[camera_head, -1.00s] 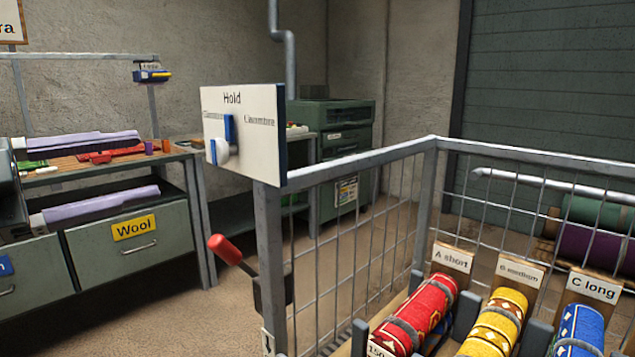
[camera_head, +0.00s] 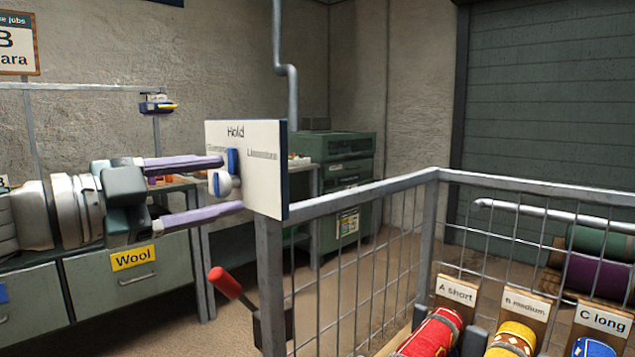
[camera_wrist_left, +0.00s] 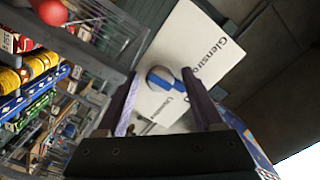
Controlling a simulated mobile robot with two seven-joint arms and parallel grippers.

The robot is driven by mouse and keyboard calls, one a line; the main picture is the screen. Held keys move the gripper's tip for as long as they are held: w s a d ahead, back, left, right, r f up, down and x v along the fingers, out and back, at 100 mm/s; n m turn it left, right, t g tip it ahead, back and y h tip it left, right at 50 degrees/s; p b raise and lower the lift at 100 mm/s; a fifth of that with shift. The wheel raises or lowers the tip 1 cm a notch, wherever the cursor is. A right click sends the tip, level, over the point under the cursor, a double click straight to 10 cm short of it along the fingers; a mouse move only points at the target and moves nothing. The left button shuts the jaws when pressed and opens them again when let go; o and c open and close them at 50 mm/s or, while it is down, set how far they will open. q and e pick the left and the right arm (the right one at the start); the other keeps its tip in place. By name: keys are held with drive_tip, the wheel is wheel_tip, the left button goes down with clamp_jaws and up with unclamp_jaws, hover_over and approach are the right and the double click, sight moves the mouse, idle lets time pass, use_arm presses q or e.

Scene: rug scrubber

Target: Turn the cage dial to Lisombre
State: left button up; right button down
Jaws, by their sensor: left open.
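The cage dial is a white panel (camera_head: 262,160) on the cage corner post, with "Hold" at its top. Its blue pointer (camera_head: 232,160) with a round white knob stands upright toward "Hold". The left label is partly covered; the right one is blurred but looks like "Lisombre". My left gripper (camera_head: 232,184) is open, its lilac fingers above and below the knob, tips close to the panel. In the left wrist view the dial's blue pointer (camera_wrist_left: 190,82) shows between the fingers; contact cannot be told. My right gripper is not in view.
A red-handled lever (camera_head: 225,282) juts from the cage post below the dial. A drawer bench (camera_head: 130,275) labelled "Wool" stands at left.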

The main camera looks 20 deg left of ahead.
use_arm(q)
clamp_jaws()
idle(0.6)
